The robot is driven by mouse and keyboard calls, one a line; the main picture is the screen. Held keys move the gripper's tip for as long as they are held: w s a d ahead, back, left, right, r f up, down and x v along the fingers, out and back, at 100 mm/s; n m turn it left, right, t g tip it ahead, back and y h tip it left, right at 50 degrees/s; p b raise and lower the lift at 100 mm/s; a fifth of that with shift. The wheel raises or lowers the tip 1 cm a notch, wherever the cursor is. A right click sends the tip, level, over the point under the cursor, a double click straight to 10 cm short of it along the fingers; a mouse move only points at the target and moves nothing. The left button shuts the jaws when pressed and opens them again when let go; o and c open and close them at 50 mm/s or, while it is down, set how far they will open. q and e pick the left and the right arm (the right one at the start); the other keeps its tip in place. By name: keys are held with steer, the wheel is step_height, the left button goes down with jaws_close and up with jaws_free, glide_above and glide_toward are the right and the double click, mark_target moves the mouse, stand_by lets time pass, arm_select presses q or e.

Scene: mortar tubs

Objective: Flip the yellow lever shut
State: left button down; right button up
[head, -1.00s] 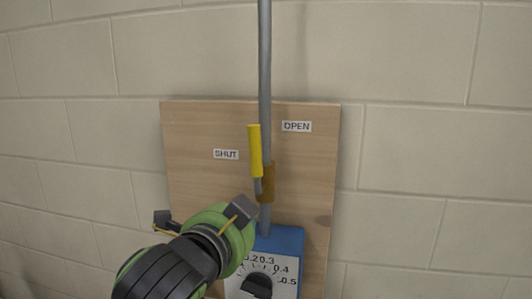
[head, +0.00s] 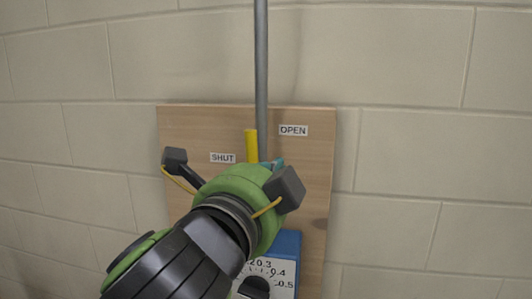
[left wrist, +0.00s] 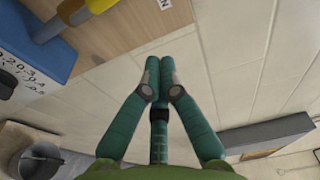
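The yellow lever (head: 251,144) stands nearly upright on the left side of the grey pipe (head: 261,80), between the SHUT label (head: 222,158) and the OPEN label (head: 293,130). My left wrist hides its lower part in the head view. The left wrist view shows a bit of the yellow lever (left wrist: 100,5) beside the brass valve body (left wrist: 77,13) at the top left edge. My left gripper (left wrist: 160,75) has its teal fingers together, with nothing between them, apart from the lever in that view. My right gripper is in neither view.
A wooden board (head: 185,125) on a block wall (head: 420,160) carries the pipe and a blue box (head: 288,245) with a dial. In the left wrist view, a grey bucket (left wrist: 40,160) is at the lower left and a grey slab-like object (left wrist: 268,135) at the right.

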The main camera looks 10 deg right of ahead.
mark_target(255, 161)
arm_select(q)
steer(key=p+x, duration=0.3)
steer(key=x, duration=0.6)
steer(key=a, duration=0.1)
steer(key=a+p, duration=0.1)
steer(key=a, duration=0.2)
steer(key=shift+w+a+f+p, duration=0.2)
steer(key=shift+w+p, duration=0.1)
steer(key=shift+p, duration=0.1)
steer(key=shift+d, duration=0.2)
